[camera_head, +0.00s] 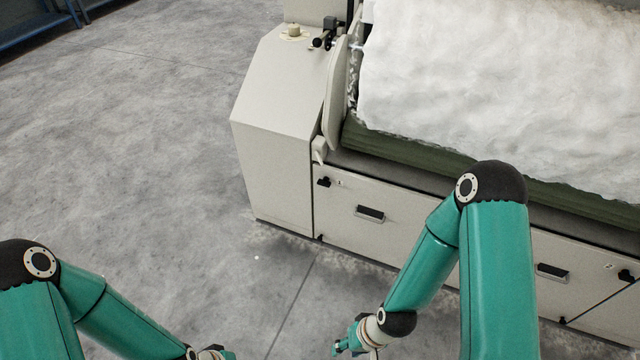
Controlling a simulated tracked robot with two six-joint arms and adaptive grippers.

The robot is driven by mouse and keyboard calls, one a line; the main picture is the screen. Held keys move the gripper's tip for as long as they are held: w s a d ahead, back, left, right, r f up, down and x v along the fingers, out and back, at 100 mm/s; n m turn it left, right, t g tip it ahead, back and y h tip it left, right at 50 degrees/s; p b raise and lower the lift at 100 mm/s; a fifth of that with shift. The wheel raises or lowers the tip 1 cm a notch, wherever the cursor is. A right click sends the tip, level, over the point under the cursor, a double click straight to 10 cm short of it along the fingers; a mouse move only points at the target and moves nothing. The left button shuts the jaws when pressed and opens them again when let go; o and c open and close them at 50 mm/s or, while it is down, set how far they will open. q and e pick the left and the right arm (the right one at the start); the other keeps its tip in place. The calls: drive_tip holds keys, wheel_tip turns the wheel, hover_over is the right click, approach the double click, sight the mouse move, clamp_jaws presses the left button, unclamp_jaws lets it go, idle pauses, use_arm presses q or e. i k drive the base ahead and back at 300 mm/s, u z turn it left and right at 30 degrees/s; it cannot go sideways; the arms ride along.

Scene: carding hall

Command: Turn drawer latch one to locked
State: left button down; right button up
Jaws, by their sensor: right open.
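The pale machine front has a drawer panel (400,226) with a dark recessed handle (370,214). A small black latch (323,182) sits at its upper left corner, beside a small mark too small to read. A second black latch (626,275) shows at the far right. I cannot tell from the markings which is latch one, nor either latch's setting. My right gripper (352,345) is open, low in the picture, below and apart from the left latch. My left gripper (214,353) is partly cut off at the bottom edge; its jaws do not show clearly.
White fibre (490,90) lies above a green roller (400,150) over the drawers. Another dark handle (552,272) shows right of my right arm. A pale side cabinet (275,130) stands left of the drawers. The grey floor (140,140) on the left is clear.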

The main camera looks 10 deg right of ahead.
sight(325, 182)
drive_tip(key=u, duration=0.05)
drive_tip(key=i, duration=0.9)
drive_tip(key=z, duration=0.1)
